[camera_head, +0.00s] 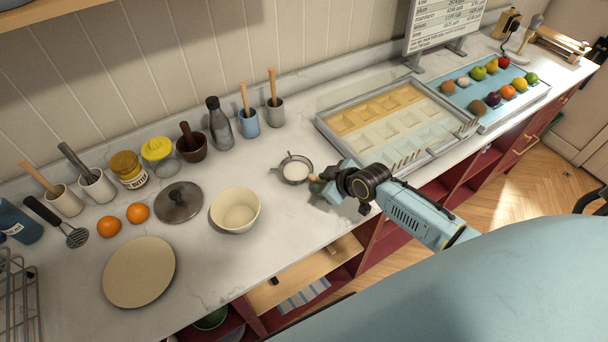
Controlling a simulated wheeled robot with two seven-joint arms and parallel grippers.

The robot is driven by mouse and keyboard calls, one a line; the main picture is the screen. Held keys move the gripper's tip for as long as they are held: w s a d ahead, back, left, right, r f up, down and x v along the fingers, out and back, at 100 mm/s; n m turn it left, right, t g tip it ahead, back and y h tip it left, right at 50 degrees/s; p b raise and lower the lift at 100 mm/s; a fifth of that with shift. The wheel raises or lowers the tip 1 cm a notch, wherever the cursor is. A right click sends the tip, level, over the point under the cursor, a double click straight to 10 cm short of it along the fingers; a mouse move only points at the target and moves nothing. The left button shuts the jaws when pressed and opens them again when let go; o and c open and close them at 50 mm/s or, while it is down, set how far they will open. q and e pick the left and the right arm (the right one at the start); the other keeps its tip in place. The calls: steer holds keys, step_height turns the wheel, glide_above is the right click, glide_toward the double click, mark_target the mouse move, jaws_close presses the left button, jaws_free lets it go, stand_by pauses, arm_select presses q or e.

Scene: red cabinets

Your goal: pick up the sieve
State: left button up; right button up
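The sieve (294,168) is a small round strainer with a dark rim and a pale mesh. It lies on the marble counter right of the cream bowl, with its short handle pointing right toward my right gripper. My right gripper (319,187) is at the handle end, low over the counter. The gripper's light-blue body and dark wrist hide part of the handle and the fingers. I cannot tell whether the fingers are open around the handle or shut on it. My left gripper is not in view.
A cream bowl (236,211), a dark lid (179,202) and a plate (139,272) are left of the sieve. Cups, jars and a bottle (218,125) line the wall. A sectioned tray (393,120) stands right. Bare counter lies between bowl and sieve.

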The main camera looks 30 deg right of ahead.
steer(key=shift+w+a+f, duration=0.15)
steer(key=shift+w+f, duration=0.2)
steer(key=shift+f, duration=0.05)
steer(key=shift+c, duration=0.3)
jaws_close()
